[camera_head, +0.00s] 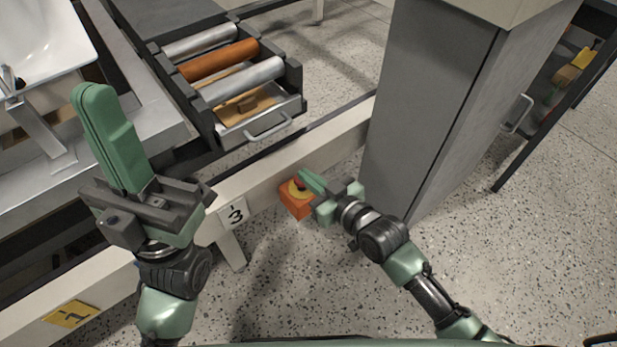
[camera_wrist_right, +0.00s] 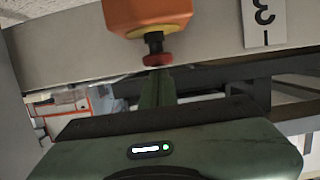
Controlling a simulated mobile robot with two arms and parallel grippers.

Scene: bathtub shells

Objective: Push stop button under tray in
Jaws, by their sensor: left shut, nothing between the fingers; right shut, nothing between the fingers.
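The stop button is an orange box (camera_head: 297,206) with a yellow top, on the pale beam below and to the right of the tray (camera_head: 262,121). In the right wrist view its orange housing (camera_wrist_right: 147,12), yellow ring and red button (camera_wrist_right: 157,60) show. My right gripper (camera_head: 305,177) is shut and empty, its green fingertips right at the button. In the right wrist view the shut fingertips (camera_wrist_right: 158,72) overlap the red button's edge; I cannot tell whether they touch. My left gripper (camera_head: 92,92) is shut and empty, far left of the button.
A roller conveyor (camera_head: 220,62) stands above the tray. A white sign with a 3 (camera_head: 234,213) is left of the button. A grey cabinet (camera_head: 420,95) stands close to the right. The speckled floor (camera_head: 310,290) is clear.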

